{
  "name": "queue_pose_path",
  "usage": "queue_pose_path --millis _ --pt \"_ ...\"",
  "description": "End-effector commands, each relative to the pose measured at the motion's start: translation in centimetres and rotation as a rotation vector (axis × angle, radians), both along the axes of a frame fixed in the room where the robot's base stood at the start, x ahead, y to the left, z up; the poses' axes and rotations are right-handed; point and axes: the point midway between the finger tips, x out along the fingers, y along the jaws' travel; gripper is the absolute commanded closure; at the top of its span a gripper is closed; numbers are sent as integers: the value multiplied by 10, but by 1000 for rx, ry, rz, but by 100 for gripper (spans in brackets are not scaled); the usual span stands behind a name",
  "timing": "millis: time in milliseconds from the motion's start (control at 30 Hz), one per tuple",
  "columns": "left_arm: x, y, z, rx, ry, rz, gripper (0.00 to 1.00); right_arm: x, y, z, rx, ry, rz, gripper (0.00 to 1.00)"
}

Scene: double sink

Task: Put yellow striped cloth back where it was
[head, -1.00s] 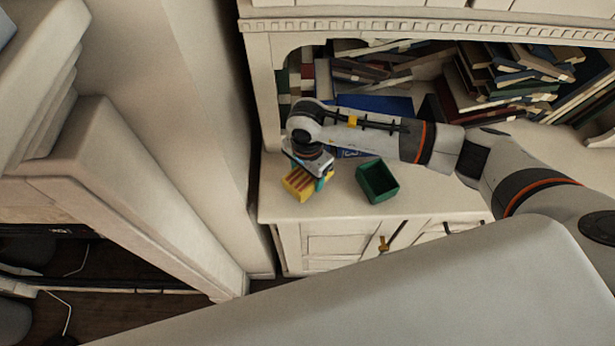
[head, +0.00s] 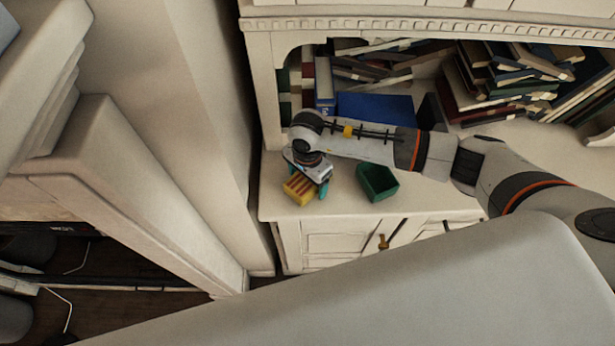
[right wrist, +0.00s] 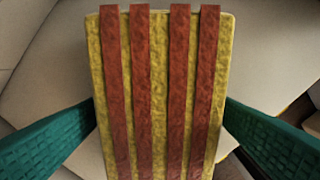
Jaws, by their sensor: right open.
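The yellow striped cloth (head: 299,188) is a folded yellow block with red stripes. It sits at the left end of the white cabinet top. In the right wrist view the cloth (right wrist: 160,95) fills the middle of the picture, with a teal finger on each side. The arm hides part of the cloth's far side in the head view. My left gripper is not in view.
A green open box (head: 378,183) stands to the right of the cloth on the cabinet top (head: 335,203). Behind are a blue book (head: 375,107) and piles of books (head: 515,75) on the shelf. A pale wall post (head: 195,110) rises close on the left.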

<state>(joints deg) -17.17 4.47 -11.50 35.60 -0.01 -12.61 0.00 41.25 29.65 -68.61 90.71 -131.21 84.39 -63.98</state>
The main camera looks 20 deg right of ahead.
Motion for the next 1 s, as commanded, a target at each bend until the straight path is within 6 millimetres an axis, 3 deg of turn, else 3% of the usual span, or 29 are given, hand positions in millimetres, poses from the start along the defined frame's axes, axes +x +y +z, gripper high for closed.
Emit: queue_pose_path --millis 100,233,500,700,1000 --pt "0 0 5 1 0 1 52 0 0 4 0 0 0 17" --pt "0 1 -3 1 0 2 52 1 0 18 1 -4 1 17" --pt "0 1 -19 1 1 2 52 1 0 76 0 -7 2 17" --pt "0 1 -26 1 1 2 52 1 0 109 0 -4 0 17" --pt "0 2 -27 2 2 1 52 0 0 123 0 0 -1 17"
